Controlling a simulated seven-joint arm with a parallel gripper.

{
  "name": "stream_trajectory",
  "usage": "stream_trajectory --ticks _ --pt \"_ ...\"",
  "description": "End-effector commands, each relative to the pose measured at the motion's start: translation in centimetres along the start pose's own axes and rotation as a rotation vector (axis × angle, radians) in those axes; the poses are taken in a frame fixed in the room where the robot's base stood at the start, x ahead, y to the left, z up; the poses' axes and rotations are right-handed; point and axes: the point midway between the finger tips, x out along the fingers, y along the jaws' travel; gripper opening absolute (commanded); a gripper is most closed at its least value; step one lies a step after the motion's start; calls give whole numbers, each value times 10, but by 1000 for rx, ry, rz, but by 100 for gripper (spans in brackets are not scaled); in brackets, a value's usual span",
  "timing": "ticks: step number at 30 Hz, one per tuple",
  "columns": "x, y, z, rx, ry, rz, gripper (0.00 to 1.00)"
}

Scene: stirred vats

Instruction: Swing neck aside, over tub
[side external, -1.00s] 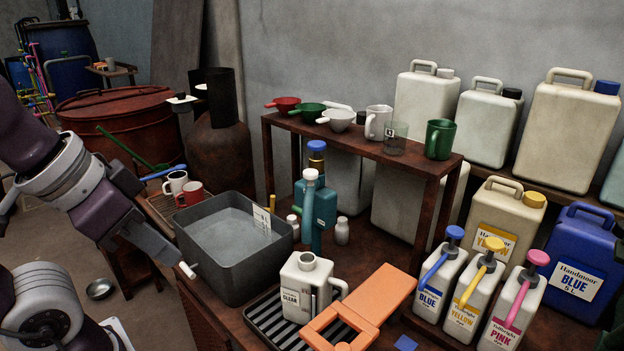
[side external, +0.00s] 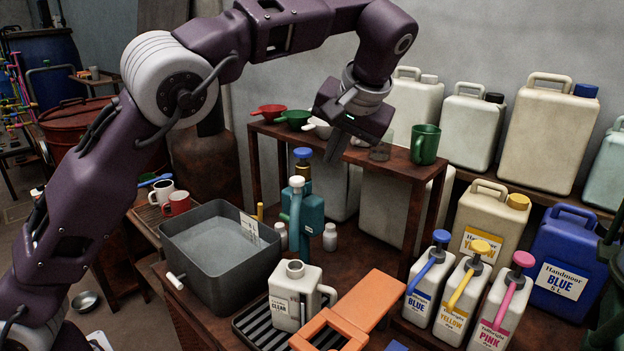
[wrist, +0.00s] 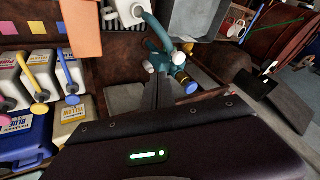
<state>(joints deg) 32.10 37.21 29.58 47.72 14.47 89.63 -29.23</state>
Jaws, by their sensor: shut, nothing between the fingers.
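The teal pump (side external: 311,212) with a blue cap (side external: 303,153) stands behind the jug on the bench. Its teal neck (side external: 296,215) has a white cap and points toward the white CLEAR jug (side external: 292,302); it also shows in the wrist view (wrist: 157,30). The grey tub (side external: 178,277) sits left of the pump, and its wall shows in the wrist view (wrist: 178,22). My gripper (side external: 335,155) is shut and empty, pointing down above and right of the pump, apart from it. In the wrist view its fingers (wrist: 158,62) appear close to the neck.
A brown shelf (side external: 405,160) with cups and scoops stands behind, close to my gripper. Blue, yellow and pink pump bottles (side external: 464,290) stand at the right. An orange stand (side external: 368,298) lies before the shelf, beside a ribbed black tray (side external: 258,328).

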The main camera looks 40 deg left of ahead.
Motion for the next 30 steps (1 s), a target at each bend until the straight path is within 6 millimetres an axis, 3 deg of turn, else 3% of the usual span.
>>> stream_trajectory --ticks 4,16,20,30 --pt "2 22 -3 -3 40 -50 0" --pt "6 23 -4 -4 43 -54 0" --pt "27 21 -4 -3 39 -55 0" --pt "102 17 -7 -3 40 -55 0"
